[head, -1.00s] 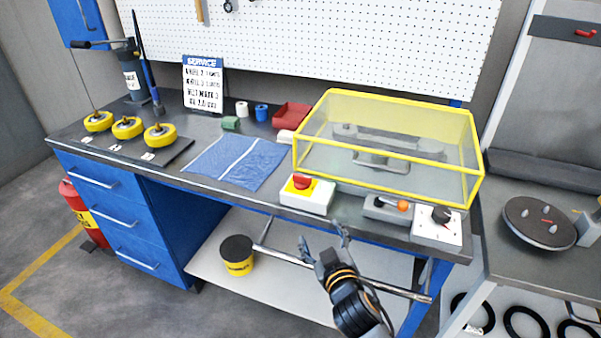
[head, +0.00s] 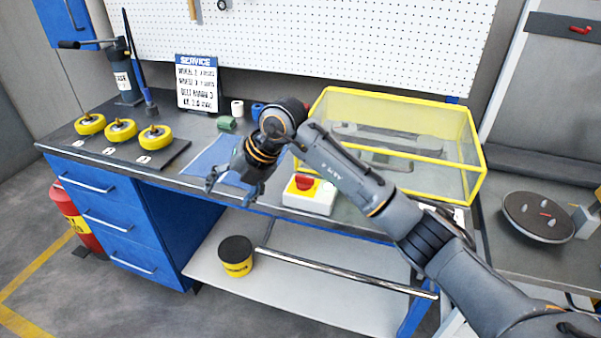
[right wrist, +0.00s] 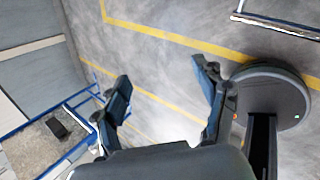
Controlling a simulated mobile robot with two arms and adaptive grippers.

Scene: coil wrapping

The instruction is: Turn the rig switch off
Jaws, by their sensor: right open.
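My right gripper (head: 229,190) is open and empty. It hangs near the bench's front edge, left of a white box with a red mushroom button (head: 305,184) on a yellow top, and apart from it. In the right wrist view the open fingers (right wrist: 164,84) face bare floor. A white panel with a black rotary knob (head: 459,214) at the bench's right end is mostly hidden behind my right arm. A small grey box with an orange-tipped lever is hidden behind the arm too. I cannot tell which of these is the rig switch. My left gripper is not in view.
A yellow-framed clear guard (head: 455,161) stands on the bench behind my arm. A blue cloth (head: 207,160) lies behind my gripper. Several yellow wheels (head: 121,130) are on the left. A yellow tub (head: 236,255) sits on the lower shelf.

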